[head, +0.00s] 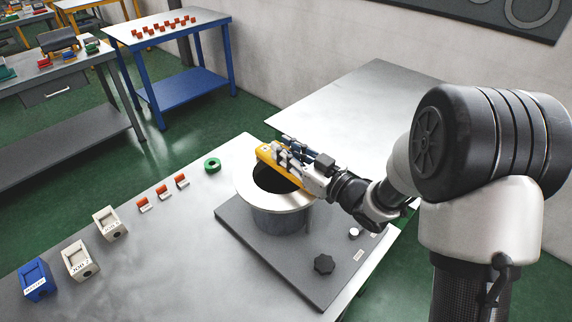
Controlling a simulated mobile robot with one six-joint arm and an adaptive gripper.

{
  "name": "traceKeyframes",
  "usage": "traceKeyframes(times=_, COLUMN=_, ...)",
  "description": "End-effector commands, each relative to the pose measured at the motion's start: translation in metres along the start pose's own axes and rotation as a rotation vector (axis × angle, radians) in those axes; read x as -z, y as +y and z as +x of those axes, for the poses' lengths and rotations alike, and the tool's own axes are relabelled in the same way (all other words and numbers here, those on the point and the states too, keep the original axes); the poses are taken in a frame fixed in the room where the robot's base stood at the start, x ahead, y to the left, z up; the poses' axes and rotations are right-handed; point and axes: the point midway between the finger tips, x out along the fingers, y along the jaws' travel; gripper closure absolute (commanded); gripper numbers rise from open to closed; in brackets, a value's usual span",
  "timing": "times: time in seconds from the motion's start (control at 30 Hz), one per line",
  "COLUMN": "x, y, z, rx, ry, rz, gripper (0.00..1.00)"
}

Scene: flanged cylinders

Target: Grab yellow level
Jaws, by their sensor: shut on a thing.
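My gripper (285,160) is shut on the level, reaching in from the right. The gripper's fingers hide part of the level. I cannot tell whether the level touches the flange or hangs just above it. The cylinder (282,219) stands upright on a dark grey base plate (238,233), and its dark opening shows below the level.
A green ring (212,165), several orange pieces (162,191), two beige blocks (77,259) and a blue block (37,280) stand to the left. Bare tabletop (150,285) lies between.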

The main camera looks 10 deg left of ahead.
Motion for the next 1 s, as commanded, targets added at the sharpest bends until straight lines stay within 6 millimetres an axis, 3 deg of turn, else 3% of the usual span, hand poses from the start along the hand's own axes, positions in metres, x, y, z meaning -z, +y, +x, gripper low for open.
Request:
traceKeyframes(times=0.33, x=0.004, y=0.0, z=0.0, rx=0.0, ry=0.003, rz=-0.002, gripper=1.0)
traceKeyframes(times=0.5, x=0.019, y=0.0, z=0.0, rx=0.0, ry=0.004, rz=-0.003, gripper=1.0)
traceKeyframes(times=0.67, x=0.052, y=0.0, z=0.0, rx=0.0, ry=0.007, rz=-0.005, gripper=1.0)
traceKeyframes(times=1.0, x=0.149, y=0.0, z=0.0, rx=0.0, ry=0.006, rz=-0.007, gripper=1.0)
